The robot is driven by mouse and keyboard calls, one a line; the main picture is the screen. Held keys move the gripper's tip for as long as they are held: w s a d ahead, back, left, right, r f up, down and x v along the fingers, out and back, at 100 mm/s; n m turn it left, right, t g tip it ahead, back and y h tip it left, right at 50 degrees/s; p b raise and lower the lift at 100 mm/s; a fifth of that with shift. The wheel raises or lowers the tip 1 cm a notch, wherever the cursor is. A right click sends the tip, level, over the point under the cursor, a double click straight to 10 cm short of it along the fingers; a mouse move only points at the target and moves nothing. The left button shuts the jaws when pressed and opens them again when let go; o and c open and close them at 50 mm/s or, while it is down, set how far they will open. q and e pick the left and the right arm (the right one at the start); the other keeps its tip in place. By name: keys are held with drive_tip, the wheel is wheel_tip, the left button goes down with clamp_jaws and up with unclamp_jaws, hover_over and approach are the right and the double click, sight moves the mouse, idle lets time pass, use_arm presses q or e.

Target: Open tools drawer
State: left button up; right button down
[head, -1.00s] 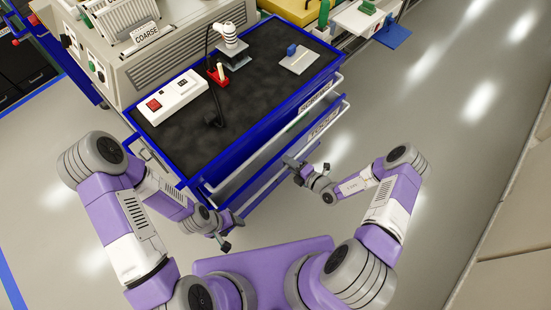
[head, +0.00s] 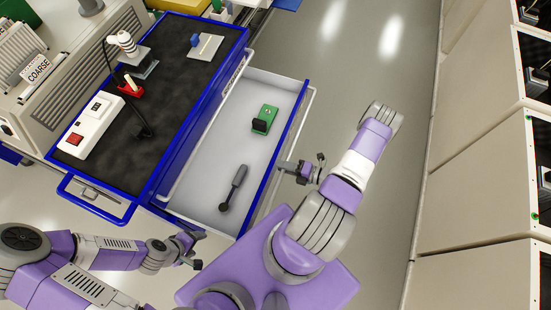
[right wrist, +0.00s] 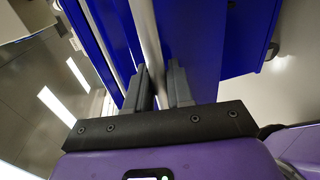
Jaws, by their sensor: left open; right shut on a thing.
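The tools drawer (head: 207,183) is pulled out of the blue cart, showing its white inside and blue front edge. A green block with a black part (head: 264,119) and a dark grey tool with a handle (head: 235,186) lie in it. My right gripper (head: 290,168) is shut on the drawer's rail handle (head: 306,113), on the outer side of the front. In the right wrist view, the handle bar (right wrist: 149,40) runs between the fingers of my right gripper (right wrist: 160,80), beside blue panels. My left gripper (head: 193,253) is open and empty, left of the drawer's near corner.
The cart's black top (head: 170,60) holds a white power strip (head: 91,127) with a red switch, a red item and small fixtures. A blue side handle (head: 95,198) sticks out at the near left. Open floor (head: 375,60) lies right of the drawer; beige cabinets (head: 480,190) line the right.

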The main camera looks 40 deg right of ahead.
drive_tip(key=shift+s+d, duration=0.15)
drive_tip(key=shift+s, duration=0.05)
drive_tip(key=c, duration=1.2)
unclamp_jaws()
drive_tip(key=shift+o, duration=0.2)
drive_tip(key=shift+s, duration=0.1)
drive_tip(key=v, duration=0.7)
drive_tip(key=shift+s, duration=0.15)
drive_tip(key=shift+d, duration=0.1)
